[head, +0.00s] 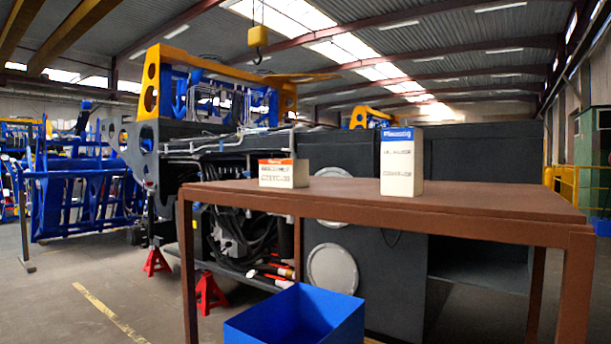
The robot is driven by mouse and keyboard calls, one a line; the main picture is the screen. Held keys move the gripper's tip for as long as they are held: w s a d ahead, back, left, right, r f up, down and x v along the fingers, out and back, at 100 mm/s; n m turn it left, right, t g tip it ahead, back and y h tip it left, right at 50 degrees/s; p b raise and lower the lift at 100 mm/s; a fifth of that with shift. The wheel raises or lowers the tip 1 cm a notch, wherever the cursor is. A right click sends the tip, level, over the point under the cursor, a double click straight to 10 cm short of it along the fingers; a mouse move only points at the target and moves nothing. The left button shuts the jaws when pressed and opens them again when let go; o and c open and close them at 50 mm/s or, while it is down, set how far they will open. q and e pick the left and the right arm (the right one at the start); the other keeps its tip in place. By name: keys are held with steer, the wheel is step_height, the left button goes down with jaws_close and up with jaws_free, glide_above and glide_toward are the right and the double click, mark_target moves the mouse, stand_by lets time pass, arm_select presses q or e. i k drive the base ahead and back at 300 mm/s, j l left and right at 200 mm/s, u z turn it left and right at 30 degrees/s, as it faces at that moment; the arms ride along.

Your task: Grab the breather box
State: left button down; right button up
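Two cartons stand upright and apart on a brown table (330,200) in the head view. The low white carton (284,178) has an orange-red band along its top and stands left of centre. The tall white carton (402,168) has a blue band at its top and stands to the right of it. The print on both is too blurred to read surely, so I cannot tell which one is the breather box. Neither of my grippers is in view, and nothing touches either carton.
An open blue bin (296,318) stands on the floor below the table's front edge. The dark harvester chassis (470,150) stands behind the table. Red jack stands (209,293) are at the left. The tabletop around and to the right of the cartons is bare.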

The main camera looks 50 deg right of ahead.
mark_target(277, 173)
steer(key=i+j+z, duration=0.3)
steer(key=i+z, duration=0.15)
steer(key=i+j+z, duration=0.75)
steer(key=j+z, duration=0.2)
steer(key=j, duration=0.15)
